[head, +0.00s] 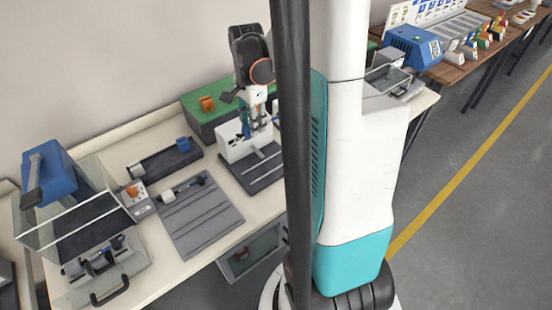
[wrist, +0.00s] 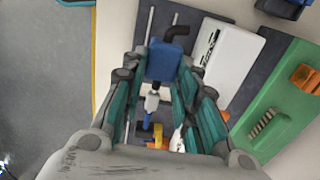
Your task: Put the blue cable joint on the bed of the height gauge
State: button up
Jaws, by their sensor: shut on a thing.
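My gripper (wrist: 166,72) is shut on the blue cable joint (wrist: 163,60), a blue block with a black bent end, seen between the teal fingers in the wrist view. In the head view my gripper (head: 262,126) is over the height gauge, close to its white body (head: 234,142); the joint is too small to make out there. The gauge's dark bed (head: 256,170) lies in front of the white body. In the wrist view the bed (wrist: 199,17) shows behind the joint, beside the white body (wrist: 229,62). I cannot tell whether the joint touches the bed.
A green box (head: 200,124) with an orange part (head: 207,103) stands behind the gauge. A grooved grey plate (head: 205,225) and a dark fixture (head: 160,164) lie to the left. A clear-sided machine with a blue head (head: 50,172) stands further left. My column hides the gauge's right side.

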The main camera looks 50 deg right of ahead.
notch_tip(320, 180, down, 19)
jog(key=b, duration=0.5)
jog(key=shift+f+b, duration=0.2)
jog(key=shift+b, duration=0.2)
jog(key=shift+f, duration=0.1)
jog(key=o, duration=1.1)
notch_tip(320, 180, up, 12)
jog(key=p, duration=0.3)
jog(key=shift+p, duration=0.4)
